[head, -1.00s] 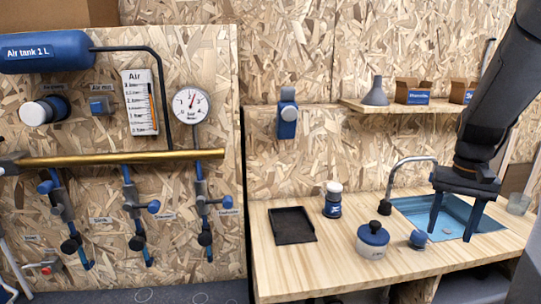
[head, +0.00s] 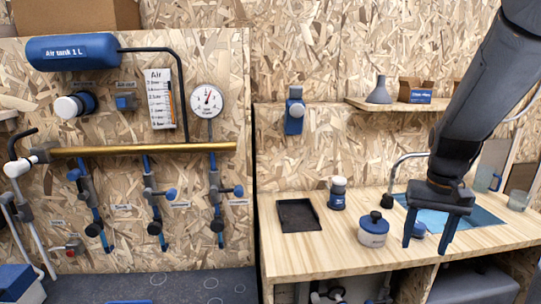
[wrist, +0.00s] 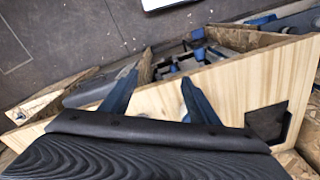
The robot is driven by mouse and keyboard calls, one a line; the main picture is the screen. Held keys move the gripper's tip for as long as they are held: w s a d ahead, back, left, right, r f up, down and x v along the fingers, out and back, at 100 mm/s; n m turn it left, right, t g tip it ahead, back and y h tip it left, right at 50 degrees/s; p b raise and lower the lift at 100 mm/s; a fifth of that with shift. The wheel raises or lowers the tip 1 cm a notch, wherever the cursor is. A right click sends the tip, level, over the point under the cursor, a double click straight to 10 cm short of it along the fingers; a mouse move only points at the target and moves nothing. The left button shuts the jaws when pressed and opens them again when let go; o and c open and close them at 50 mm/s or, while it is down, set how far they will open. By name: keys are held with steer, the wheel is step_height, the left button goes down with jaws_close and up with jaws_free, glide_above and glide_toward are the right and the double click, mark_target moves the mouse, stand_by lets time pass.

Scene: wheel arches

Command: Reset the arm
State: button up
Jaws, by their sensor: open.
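My gripper (head: 428,240) hangs from my dark arm at the right of the head view, with its two fingers pointing down. It is open, and nothing shows between the fingers. In the head view it lies in front of the blue sink (head: 440,222) and hides part of it. In the wrist view my gripper (wrist: 155,95) shows its two blue fingers apart, with the wooden worktop (wrist: 225,85) beyond them.
On the worktop (head: 330,262) are a black tray (head: 298,215), a small blue-and-white bottle (head: 338,194) and a white-and-blue pot (head: 373,231). A faucet (head: 394,175) stands behind the gripper. A shelf (head: 375,104) is above. A pipe panel (head: 60,210) stands left.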

steer(key=s+a+f+n, duration=0.2)
steer(key=s+a, duration=0.2)
steer(key=a, duration=0.5)
steer(key=s+a+f+n, duration=0.2)
steer(key=s+a, duration=0.3)
steer(key=a, duration=0.5)
steer(key=shift+a+f+n+t, duration=0.2)
steer(key=shift+f+n+t, duration=0.2)
steer(key=shift+f, duration=0.3)
